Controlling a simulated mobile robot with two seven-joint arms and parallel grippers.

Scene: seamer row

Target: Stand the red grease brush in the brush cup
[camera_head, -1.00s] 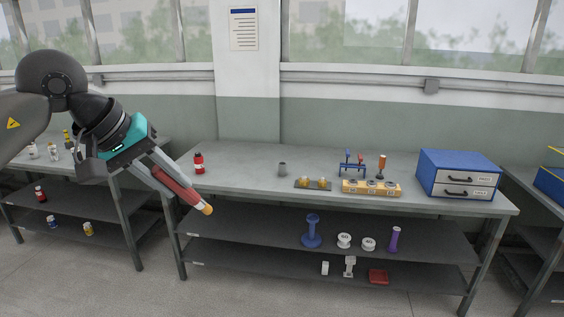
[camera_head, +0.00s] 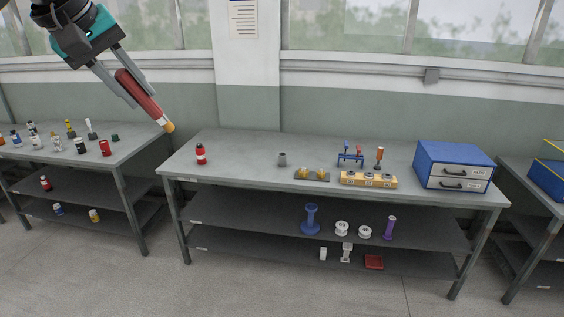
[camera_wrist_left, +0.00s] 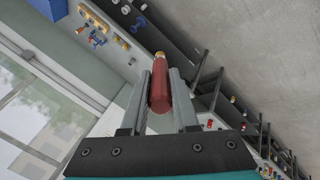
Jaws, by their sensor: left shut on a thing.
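The red grease brush (camera_head: 140,95) has a red handle, a pale band and an orange-tan tip. My left gripper (camera_head: 146,100) is shut on its handle and holds it in the air, tilted, tip down and to the right. In the left wrist view the brush (camera_wrist_left: 160,95) lies between the two fingers of my gripper (camera_wrist_left: 159,76). My right gripper is out of view.
The middle bench (camera_head: 235,160) holds a red bottle (camera_head: 201,154), a dark tray with yellow pieces (camera_head: 312,175), a yellow block (camera_head: 368,180), a small blue rack (camera_head: 350,155) and a blue drawer cabinet (camera_head: 453,166). Clear top surrounds the cup. Several bottles crowd the left bench.

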